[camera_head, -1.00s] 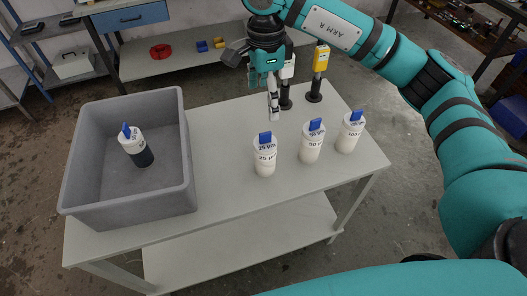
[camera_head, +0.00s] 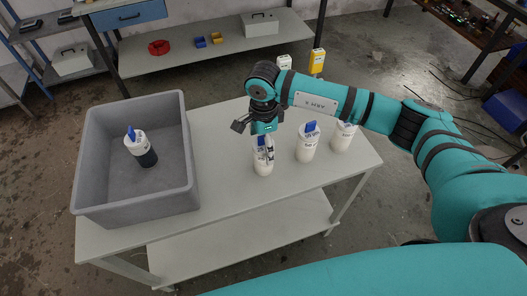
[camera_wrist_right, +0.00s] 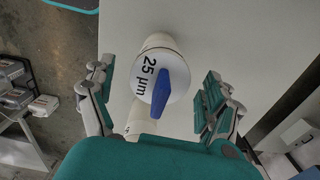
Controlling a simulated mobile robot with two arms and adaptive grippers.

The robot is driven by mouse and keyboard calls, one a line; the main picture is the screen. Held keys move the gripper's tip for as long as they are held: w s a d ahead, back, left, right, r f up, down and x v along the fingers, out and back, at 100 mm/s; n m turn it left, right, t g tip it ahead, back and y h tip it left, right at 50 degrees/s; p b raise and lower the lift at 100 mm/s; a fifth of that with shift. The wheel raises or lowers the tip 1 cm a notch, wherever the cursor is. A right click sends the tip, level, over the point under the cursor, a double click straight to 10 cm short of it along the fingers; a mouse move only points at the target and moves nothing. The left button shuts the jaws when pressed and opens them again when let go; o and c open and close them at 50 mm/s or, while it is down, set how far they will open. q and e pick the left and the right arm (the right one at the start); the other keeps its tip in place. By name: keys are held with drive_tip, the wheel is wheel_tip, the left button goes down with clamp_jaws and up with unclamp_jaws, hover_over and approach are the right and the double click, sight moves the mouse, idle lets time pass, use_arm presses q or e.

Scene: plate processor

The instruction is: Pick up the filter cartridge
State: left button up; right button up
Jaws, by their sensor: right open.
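Three white filter cartridges with blue top tabs stand in a row on the grey table: the 25 µm cartridge (camera_head: 262,166), the 50 µm cartridge (camera_head: 307,146) and a third cartridge (camera_head: 343,137) at the right. My right gripper (camera_head: 268,150) is at the 25 µm cartridge, partly in front of it. In the right wrist view the open fingers of the right gripper (camera_wrist_right: 157,98) lie on either side of the 25 µm cartridge (camera_wrist_right: 160,80), with gaps at both sides. Another white and dark cartridge (camera_head: 141,148) stands in the grey bin. My left gripper is not in view.
The grey bin (camera_head: 88,160) takes up the left of the table (camera_head: 225,192). A yellow-topped device (camera_head: 317,60) and a white-topped one stand behind my right arm. The table front is clear.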

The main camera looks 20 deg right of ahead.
drive_tip(key=shift+f, duration=0.65)
drive_tip(key=c, duration=1.7)
drive_tip(key=shift+r, duration=0.1)
drive_tip(key=shift+c, duration=0.2)
drive_tip(key=shift+r+b, duration=0.3)
drive_tip(key=shift+r, duration=0.05)
wheel_tip(320, 180, up, 2)
drive_tip(key=shift+w+r+b, duration=0.1)
drive_tip(key=shift+b, duration=0.55)
drive_tip(key=s+a+r+b, duration=0.1)
drive_tip(key=s+a+b, duration=0.1)
drive_tip(key=s, duration=0.5)
drive_tip(key=s+a+r+b, duration=0.1)
drive_tip(key=s+a+b, duration=0.1)
drive_tip(key=s, duration=0.5)
wheel_tip(320, 180, up, 13)
drive_tip(key=s+p, duration=0.1)
drive_tip(key=p, duration=0.5)
drive_tip(key=shift+s, duration=0.4)
drive_tip(key=shift+d, duration=0.15)
